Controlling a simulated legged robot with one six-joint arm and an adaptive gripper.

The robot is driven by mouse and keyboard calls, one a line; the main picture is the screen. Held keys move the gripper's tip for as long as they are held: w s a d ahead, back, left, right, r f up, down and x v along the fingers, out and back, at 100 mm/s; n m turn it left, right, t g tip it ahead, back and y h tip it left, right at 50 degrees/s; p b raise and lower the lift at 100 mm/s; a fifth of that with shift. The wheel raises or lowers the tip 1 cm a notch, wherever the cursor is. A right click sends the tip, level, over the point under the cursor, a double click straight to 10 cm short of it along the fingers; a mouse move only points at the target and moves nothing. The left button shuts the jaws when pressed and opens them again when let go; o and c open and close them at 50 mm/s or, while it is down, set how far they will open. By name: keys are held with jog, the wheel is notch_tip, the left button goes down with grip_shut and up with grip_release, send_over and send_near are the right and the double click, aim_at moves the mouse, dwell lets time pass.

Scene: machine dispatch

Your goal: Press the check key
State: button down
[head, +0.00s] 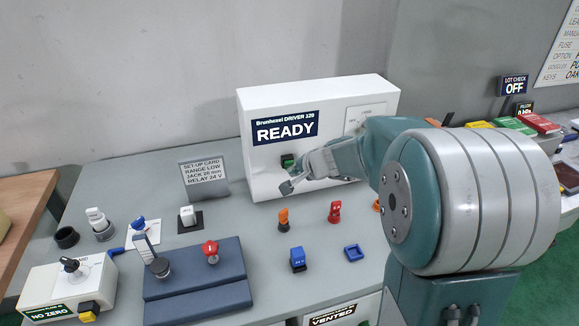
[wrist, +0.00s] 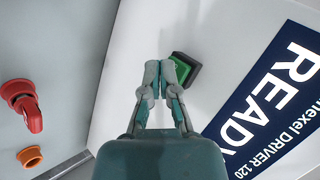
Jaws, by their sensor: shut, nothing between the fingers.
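The white Brunhexel DRIVER 120 box (head: 330,95) stands on the grey bench, and its dark blue display (head: 285,129) reads READY. Below the display is a green key (head: 288,161) in a dark frame; no label on it is readable. The key also shows in the wrist view (wrist: 183,68), partly behind my fingertips. My gripper (head: 287,187) is shut and empty, in front of the box and just below the key in the head view. In the wrist view my gripper (wrist: 162,70) overlaps the key's left edge. I cannot tell whether it touches.
A set-up card (head: 204,173) stands left of the box. An orange part (head: 283,218), a red part (head: 334,212) and a blue part (head: 298,260) stand in front of it. A blue block (head: 195,285) with a lever and red knob lies front left. My arm hides the box's right side.

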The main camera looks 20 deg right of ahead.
jog(key=shift+w, duration=0.5)
dwell(0.8)
jog(key=shift+s, duration=0.95)
jog(key=s, duration=0.5)
dwell(0.3)
dwell(0.5)
